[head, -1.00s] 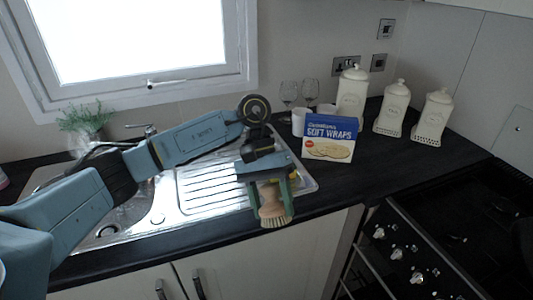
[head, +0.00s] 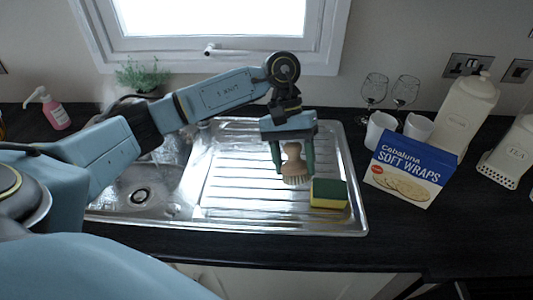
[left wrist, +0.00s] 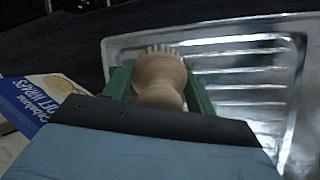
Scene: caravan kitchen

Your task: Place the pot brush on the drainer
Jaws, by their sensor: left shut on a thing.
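The pot brush (head: 294,165) has a pale wooden handle and light bristles. My left gripper (head: 293,170) is shut on it, one green finger on each side, with the bristles pointing down over the ribbed metal drainer (head: 235,190). In the left wrist view the brush (left wrist: 158,80) sits between the green fingers, with the drainer (left wrist: 240,75) to its right. I cannot tell whether the bristles touch the drainer. My right gripper is not in view.
A yellow and green sponge (head: 328,193) lies on the drainer close to the brush, at its right. The sink bowl (head: 140,190) is at the left. A soft wraps box (head: 408,170), white mugs (head: 380,130), glasses and canisters stand right of the drainer.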

